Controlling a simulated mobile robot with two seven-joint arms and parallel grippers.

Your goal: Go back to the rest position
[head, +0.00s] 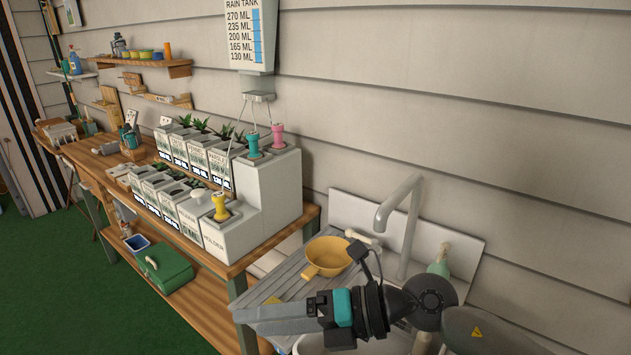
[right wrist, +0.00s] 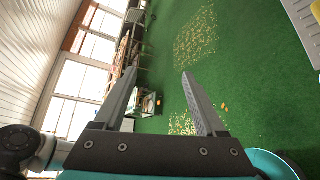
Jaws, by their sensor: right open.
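My right gripper (head: 250,317) is in front of the sink at the lower middle of the head view, its fingers pointing left. It holds nothing. In the right wrist view its two dark fingers (right wrist: 160,74) stand apart with only green floor and distant furniture beyond them. My left gripper is not in the head view. A yellow pot (head: 327,257) with a handle sits on the grey drainboard (head: 285,282), behind my right gripper.
The sink tap (head: 398,215) rises behind my right arm. A wooden bench (head: 262,242) to the left bears labelled planter boxes (head: 225,232) with plants and coloured knobs. A green box (head: 165,268) lies on its lower shelf. Green floor (head: 70,290) is clear at lower left.

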